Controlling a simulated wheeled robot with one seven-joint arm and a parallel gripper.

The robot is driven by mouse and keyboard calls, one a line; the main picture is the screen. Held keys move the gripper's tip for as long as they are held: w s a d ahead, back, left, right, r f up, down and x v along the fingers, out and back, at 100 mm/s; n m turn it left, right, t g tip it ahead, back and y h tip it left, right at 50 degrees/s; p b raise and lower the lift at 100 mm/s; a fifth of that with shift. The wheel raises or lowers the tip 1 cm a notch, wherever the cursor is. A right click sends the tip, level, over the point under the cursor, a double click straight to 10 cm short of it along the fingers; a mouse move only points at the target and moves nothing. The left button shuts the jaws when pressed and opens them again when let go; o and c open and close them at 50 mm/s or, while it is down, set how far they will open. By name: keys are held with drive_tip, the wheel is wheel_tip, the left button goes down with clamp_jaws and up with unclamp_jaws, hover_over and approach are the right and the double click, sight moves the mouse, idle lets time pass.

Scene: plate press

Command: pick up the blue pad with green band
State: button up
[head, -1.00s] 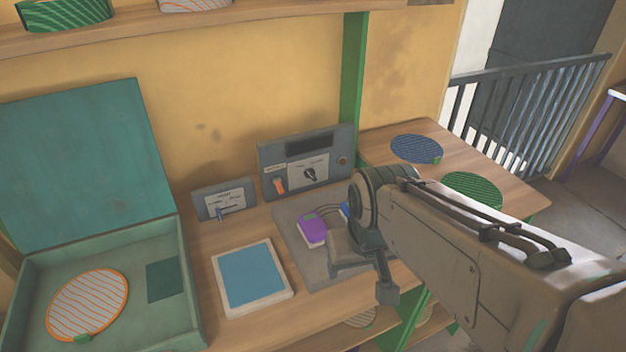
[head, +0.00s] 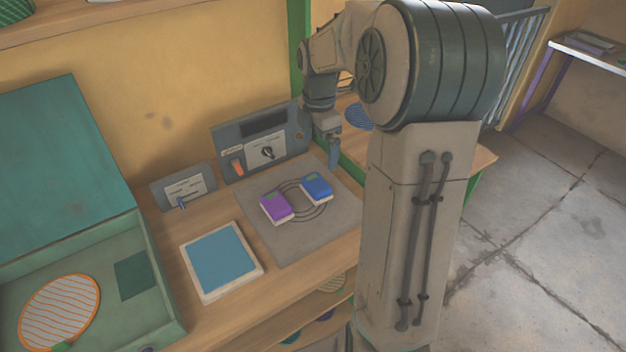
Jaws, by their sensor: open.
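The blue pad (head: 317,190) has a green patch on its top that looks like its band. It lies on the right part of a grey mat (head: 310,228), over dark ring markings. My gripper (head: 333,157) points down above and behind the blue pad, slightly to its right in the picture. It is open and apart from the pad. Its fingers overlap from this angle, so the gap between them is hard to see. A purple pad (head: 276,208) with a green patch lies to the left of the blue one.
A grey control panel (head: 262,143) with an orange switch and a dial stands behind the mat. A smaller lever panel (head: 184,187) stands to its left. A blue-topped white plate (head: 222,262) and an open green press (head: 140,235) are on the left. My arm hides much of the right-hand table.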

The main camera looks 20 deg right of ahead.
hover_over(317, 182)
drive_tip(key=shift+n, duration=0.4)
drive_tip(key=f, duration=0.8)
drive_tip(key=shift+s+d+f, duration=0.15)
drive_tip(key=shift+s+f, duration=0.2)
drive_tip(key=shift+w+a+f+p, duration=0.15)
drive_tip(key=shift+f+p, duration=0.2)
drive_tip(key=shift+f, duration=1)
drive_tip(key=shift+w+a+f+p, duration=0.15)
drive_tip(key=shift+f+p, duration=0.15)
drive_tip(key=shift+f, duration=1.05)
drive_tip(key=c, duration=1)
